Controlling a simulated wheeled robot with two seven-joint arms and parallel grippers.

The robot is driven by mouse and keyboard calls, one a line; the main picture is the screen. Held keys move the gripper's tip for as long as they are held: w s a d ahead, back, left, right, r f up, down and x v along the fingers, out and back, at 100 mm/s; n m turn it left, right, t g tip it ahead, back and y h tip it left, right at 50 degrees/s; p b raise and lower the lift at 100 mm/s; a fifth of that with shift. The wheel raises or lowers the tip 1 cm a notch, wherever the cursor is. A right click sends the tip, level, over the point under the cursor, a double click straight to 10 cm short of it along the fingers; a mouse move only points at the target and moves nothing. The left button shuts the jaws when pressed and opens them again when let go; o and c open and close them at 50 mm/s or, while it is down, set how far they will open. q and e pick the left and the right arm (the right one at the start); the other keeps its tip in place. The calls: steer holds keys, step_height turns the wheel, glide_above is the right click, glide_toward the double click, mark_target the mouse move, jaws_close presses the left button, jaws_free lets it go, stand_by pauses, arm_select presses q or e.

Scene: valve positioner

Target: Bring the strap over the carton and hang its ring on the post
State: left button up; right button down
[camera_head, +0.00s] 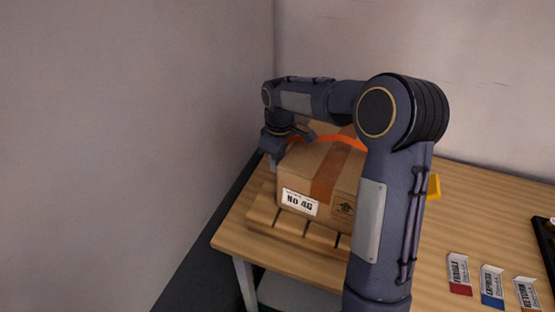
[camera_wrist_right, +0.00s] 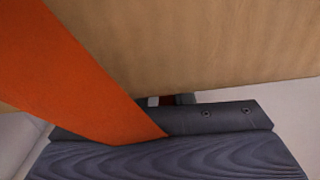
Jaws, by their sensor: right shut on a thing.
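The carton (camera_head: 330,172), tan with brown tape and a printed label, stands on a slatted wooden pallet (camera_head: 265,218). The orange strap (camera_head: 340,139) runs across the top of the carton towards its left side, partly hidden by my right arm. My right gripper (camera_head: 273,157) is at the carton's far left edge, pointing down and shut on the strap. In the right wrist view, the strap (camera_wrist_right: 75,75) runs down to the dark gripper, beside a tan carton face (camera_wrist_right: 200,45). The ring and the post cannot be made out. My left gripper is not in view.
A yellow part (camera_head: 433,187) shows right of the carton, behind my arm. Several cards, including a red-ended one (camera_head: 459,274), lie on the table (camera_head: 465,215) at the right. A black tray (camera_head: 545,245) is at the right edge. A wall stands close on the left.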

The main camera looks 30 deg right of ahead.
steer(key=shift+f+b, duration=0.7)
steer(key=shift+f, duration=0.5)
steer(key=c, duration=1.2)
jaws_free()
